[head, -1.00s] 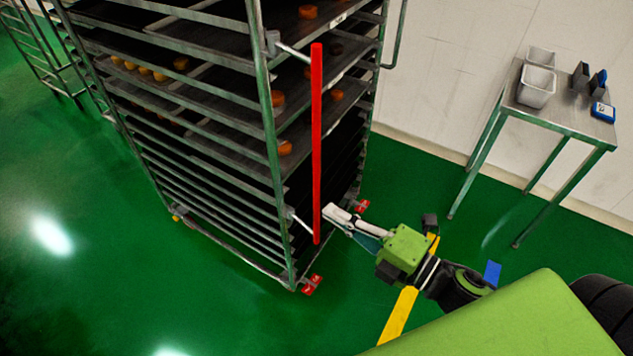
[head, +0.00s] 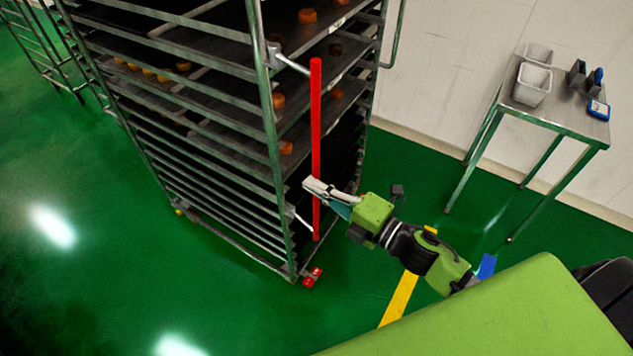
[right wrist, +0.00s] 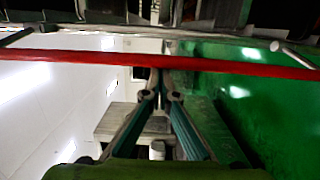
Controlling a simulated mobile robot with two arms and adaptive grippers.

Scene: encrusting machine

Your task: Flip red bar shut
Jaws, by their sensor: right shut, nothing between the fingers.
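The red bar (head: 316,130) stands upright along the side of the tray rack, joined to it by short metal arms at its upper and lower parts. It also crosses the right wrist view (right wrist: 100,57) from side to side. My right gripper (head: 308,186) is shut and empty. In the head view its tip overlaps the lower part of the bar. In the right wrist view the closed fingertips (right wrist: 160,78) meet the image of the bar; I cannot tell whether they touch it. My left gripper is not in view.
The metal rack (head: 275,190) holds many dark trays, several with orange-brown pieces. It stands on wheels with red parts (head: 312,277). A steel table (head: 565,118) with white tubs (head: 533,84) stands at the right by the wall. Green floor lies open at the left.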

